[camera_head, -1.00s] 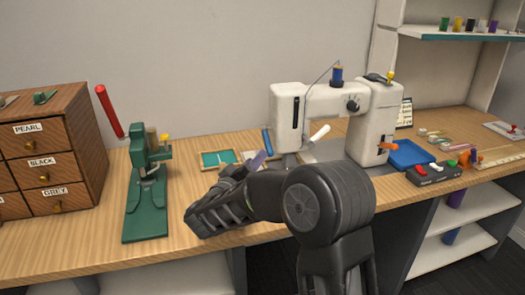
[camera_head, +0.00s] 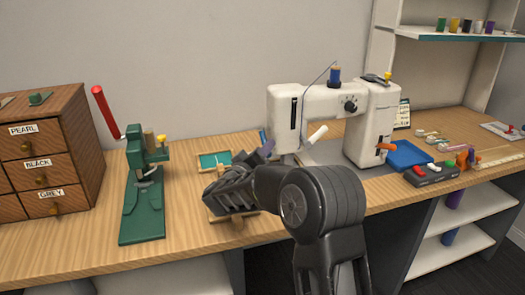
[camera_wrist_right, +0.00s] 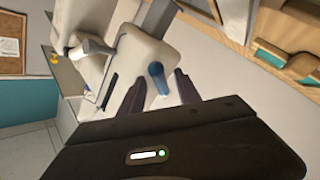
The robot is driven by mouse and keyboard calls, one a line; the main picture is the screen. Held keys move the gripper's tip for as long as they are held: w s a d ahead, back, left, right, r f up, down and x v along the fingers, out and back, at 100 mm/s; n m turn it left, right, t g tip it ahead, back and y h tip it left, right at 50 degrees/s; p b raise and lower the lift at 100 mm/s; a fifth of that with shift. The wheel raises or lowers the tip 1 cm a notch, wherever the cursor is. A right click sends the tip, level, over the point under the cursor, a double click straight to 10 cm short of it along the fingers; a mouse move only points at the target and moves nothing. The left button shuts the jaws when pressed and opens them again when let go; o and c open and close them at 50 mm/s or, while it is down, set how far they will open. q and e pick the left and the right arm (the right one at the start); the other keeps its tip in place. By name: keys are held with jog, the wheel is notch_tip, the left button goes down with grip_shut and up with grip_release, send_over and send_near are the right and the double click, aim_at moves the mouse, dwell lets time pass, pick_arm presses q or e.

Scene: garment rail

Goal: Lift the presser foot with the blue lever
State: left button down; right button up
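The white sewing machine (camera_head: 315,97) stands on the wooden table. Its blue lever (camera_head: 263,135) shows only in part at the machine's left end, behind my right gripper (camera_head: 266,150). In the right wrist view, the blue lever (camera_wrist_right: 157,76) hangs from the white machine head (camera_wrist_right: 143,55) and appears between the two dark fingers of my right gripper (camera_wrist_right: 161,92). The fingers are apart, with a gap on both sides of the lever, so nothing is gripped. The presser foot cannot be made out; the arm hides that area. My left gripper is not in view.
A green press (camera_head: 145,200) with a red handle stands left, beside a wooden drawer cabinet (camera_head: 45,150). A teal-lined tray (camera_head: 214,160) lies behind my gripper. A blue tray (camera_head: 408,155) and a button box (camera_head: 432,173) lie right of the machine.

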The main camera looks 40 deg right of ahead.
jog(key=shift+c, duration=0.4)
grip_shut()
dwell(0.9)
